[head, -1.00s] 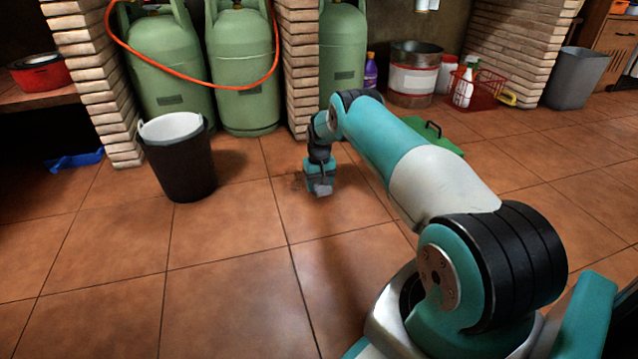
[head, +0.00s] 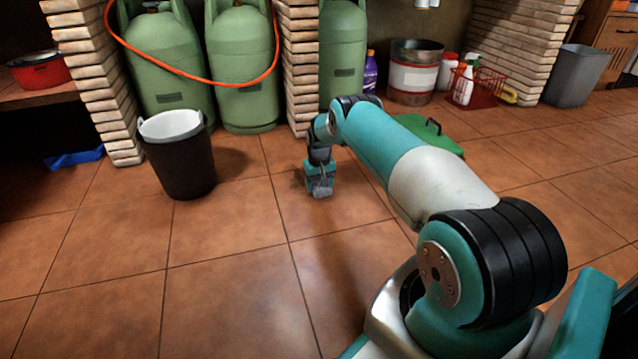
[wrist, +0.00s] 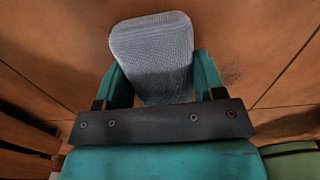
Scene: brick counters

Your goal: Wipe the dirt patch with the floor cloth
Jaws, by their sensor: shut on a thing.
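My gripper (head: 320,184) is low over the tiled floor, right of the black bucket, and points down. It is shut on the grey, woven floor cloth (wrist: 152,52), which sticks out between the two teal fingers in the wrist view. In the head view the cloth (head: 321,194) is a small grey shape at the floor; I cannot tell how firmly it touches. The dirt patch is mostly hidden by my gripper and the cloth in the head view. A faint dark smudge, perhaps its edge, shows right of the cloth in the wrist view (wrist: 230,76).
A black bucket (head: 180,165) stands to the left. Green gas cylinders (head: 245,85) and brick pillars stand behind. A green lidded thing (head: 430,137), a metal pot (head: 414,80) and a red basket (head: 488,90) are to the right. The front floor is clear.

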